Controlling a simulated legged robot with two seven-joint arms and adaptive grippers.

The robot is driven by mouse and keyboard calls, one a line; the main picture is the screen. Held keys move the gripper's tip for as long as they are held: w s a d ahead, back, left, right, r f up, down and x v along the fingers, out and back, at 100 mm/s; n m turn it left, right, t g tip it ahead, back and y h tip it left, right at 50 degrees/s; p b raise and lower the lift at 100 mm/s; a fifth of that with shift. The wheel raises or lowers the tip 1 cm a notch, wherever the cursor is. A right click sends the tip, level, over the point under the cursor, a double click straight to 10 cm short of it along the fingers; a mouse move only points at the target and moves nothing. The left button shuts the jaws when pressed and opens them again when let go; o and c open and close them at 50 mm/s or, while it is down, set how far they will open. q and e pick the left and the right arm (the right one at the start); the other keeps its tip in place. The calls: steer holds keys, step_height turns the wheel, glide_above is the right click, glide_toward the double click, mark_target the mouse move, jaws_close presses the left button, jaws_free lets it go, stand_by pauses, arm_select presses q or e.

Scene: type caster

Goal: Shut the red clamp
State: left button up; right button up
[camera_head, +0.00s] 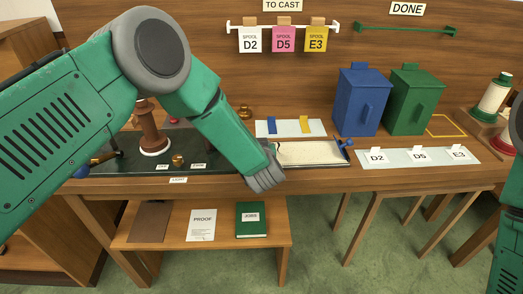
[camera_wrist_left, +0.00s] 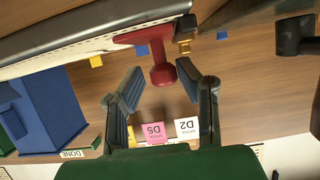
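The red clamp (camera_wrist_left: 163,74) shows in the left wrist view at the edge of a metal-sided tray (camera_wrist_left: 90,30). Its rounded knob points down the picture, between my left fingers. My left gripper (camera_wrist_left: 159,67) is open, with one finger on each side of the knob and a visible gap to each. In the head view my left arm comes down over the left end of the tray (camera_head: 312,153), and the red clamp is hidden behind it. A blue clamp (camera_head: 343,143) is at the tray's right end. My right gripper is out of view; only part of the right arm shows.
A blue box (camera_head: 362,100) and a green box (camera_head: 413,100) stand behind the tray. A white label strip (camera_head: 395,161) lies to the right. Spool cards (camera_head: 283,39) hang on the back wall. A dark mat (camera_head: 215,160) with a brown post (camera_head: 148,127) lies left of the tray.

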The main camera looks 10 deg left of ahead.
arm_select(q)
steer(key=v, duration=1)
steer(key=shift+s+d+r, duration=0.15)
steer(key=shift+s+r, duration=0.05)
steer(key=shift+s, duration=0.05)
steer(key=s+a+f+m+g+h+b, duration=0.2)
steer(key=s+a+f+g, duration=0.15)
steer(key=s+f, duration=0.6)
steer(key=s+a+f+m+g+h+b, duration=0.1)
steer(key=s+a+f+g+b, duration=0.15)
steer(key=s+a+f, duration=0.45)
steer(key=s+a+f+g, duration=0.1)
steer(key=s+f+g, duration=0.1)
steer(key=s, duration=0.5)
steer(key=s+a+f+g+b, duration=0.1)
steer(key=s+a+f+g, duration=0.1)
steer(key=s, duration=0.5)
steer(key=s+a+f+g+b, duration=0.1)
steer(key=s+a+f+g, duration=0.1)
steer(key=s+f, duration=0.2)
steer(key=s, duration=0.3)
steer(key=shift+s+m+h, duration=0.15)
steer(key=shift+m+h, duration=0.15)
steer(key=shift+h, duration=0.1)
steer(key=shift+f, duration=0.15)
